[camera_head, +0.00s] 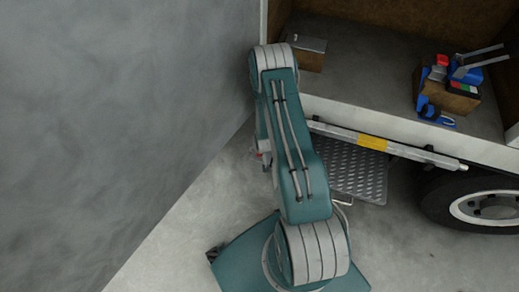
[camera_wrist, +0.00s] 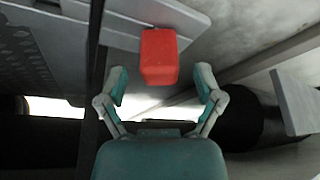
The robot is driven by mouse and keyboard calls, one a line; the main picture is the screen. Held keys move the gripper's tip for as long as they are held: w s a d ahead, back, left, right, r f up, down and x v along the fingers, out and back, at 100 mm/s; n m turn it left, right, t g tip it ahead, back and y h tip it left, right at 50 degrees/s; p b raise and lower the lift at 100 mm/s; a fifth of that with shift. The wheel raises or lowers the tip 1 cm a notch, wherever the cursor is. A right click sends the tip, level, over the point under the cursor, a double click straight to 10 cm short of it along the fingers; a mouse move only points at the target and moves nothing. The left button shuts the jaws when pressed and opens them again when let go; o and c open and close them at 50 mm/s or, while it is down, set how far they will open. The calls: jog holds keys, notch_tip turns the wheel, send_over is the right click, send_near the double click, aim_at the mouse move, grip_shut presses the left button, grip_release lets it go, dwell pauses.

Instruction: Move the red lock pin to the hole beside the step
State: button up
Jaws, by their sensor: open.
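The red lock pin (camera_wrist: 160,56) shows in the wrist view as a red block in front of a grey plate. My gripper (camera_wrist: 161,86) is open, with one finger on each side below the red block in the picture. The red block appears just beyond the fingertips, and I see no contact. The metal step (camera_head: 357,174) with a tread pattern lies under the truck bed edge in the head view. A hole beside the step cannot be made out. In the head view my arm hides my gripper.
The truck bed (camera_head: 375,70) holds a brown box (camera_head: 307,52) and a crate (camera_head: 450,97) of tools. A rail with a yellow patch (camera_head: 372,142) runs along its edge. A wheel (camera_head: 485,208) stands at right, and a grey wall (camera_head: 110,120) closes the left.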

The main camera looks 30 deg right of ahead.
jog(key=v, duration=0.9)
jog(key=shift+r, duration=0.3)
jog(key=shift+s, duration=0.15)
